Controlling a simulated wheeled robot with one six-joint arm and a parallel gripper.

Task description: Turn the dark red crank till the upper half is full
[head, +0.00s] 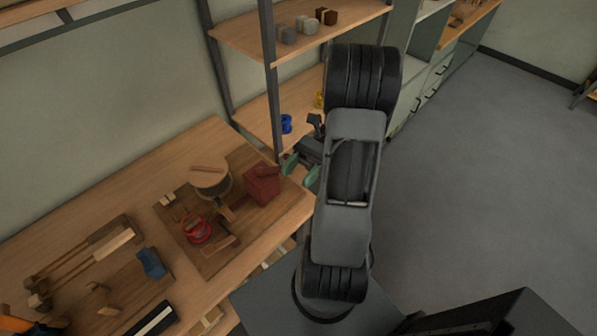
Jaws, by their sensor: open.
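A dark red block-like device (262,185) stands near the right end of the workbench, on a brown board (212,262). A small dark red piece lies along its top; I cannot tell whether this is the crank. A round wooden piece (209,173) with a stick across it stands to its left. No bristle fill can be made out from here.
The workbench (90,222) holds wooden tools, a blue block (151,263) and a black-and-white piece (152,320) at left. A shelf unit (235,40) with small blocks and blue and yellow spools stands behind. Grey floor (480,190) is open at right.

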